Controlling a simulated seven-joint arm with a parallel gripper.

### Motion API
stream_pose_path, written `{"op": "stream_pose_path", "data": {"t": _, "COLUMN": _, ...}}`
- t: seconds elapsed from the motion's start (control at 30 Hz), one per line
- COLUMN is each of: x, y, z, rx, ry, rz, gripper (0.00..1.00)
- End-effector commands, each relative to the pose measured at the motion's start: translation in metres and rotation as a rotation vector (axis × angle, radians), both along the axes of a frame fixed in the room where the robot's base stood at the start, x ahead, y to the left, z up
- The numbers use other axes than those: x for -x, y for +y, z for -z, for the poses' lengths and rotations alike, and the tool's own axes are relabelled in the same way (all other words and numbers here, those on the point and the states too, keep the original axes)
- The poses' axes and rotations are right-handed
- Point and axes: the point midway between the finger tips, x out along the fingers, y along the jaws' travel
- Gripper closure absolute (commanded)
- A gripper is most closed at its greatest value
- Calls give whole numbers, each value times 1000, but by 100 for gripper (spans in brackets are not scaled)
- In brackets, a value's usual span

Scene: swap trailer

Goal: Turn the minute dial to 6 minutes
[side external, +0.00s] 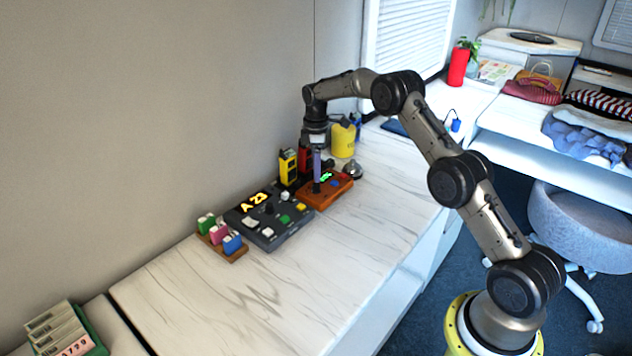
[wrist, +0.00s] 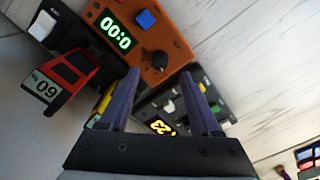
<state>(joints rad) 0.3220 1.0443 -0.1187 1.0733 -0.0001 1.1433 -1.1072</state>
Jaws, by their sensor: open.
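The orange timer box (side external: 310,198) lies on the marble counter, with a lit green display (side external: 326,176). In the wrist view the box (wrist: 172,42) shows its display (wrist: 116,32), rotated and seeming to read 0:00, a blue button (wrist: 145,18) and a black round dial (wrist: 155,64). My gripper (side external: 316,190) points down over the box's left part. In the wrist view my gripper (wrist: 160,74) is open, with its two purple fingers apart and the dial just beyond the gap between their tips. Contact with the dial cannot be told. In the side view the fingers seem to hide the dial.
A dark control panel (side external: 265,236) reading A 23 sits close to the box's left. A yellow device (side external: 288,167) and a red device (side external: 304,158) stand behind. The front counter is clear.

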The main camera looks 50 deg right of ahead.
Motion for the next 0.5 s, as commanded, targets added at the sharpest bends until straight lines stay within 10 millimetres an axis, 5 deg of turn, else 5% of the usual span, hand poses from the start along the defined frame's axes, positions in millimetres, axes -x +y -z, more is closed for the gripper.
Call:
{"op": "stream_pose_path", "data": {"t": 0.2, "x": 0, "y": 0, "z": 35, "rx": 0, "ry": 1, "rz": 0, "gripper": 36}}
{"op": "stream_pose_path", "data": {"t": 0.5, "x": 0, "y": 0, "z": 51, "rx": 1, "ry": -1, "rz": 0, "gripper": 36}}
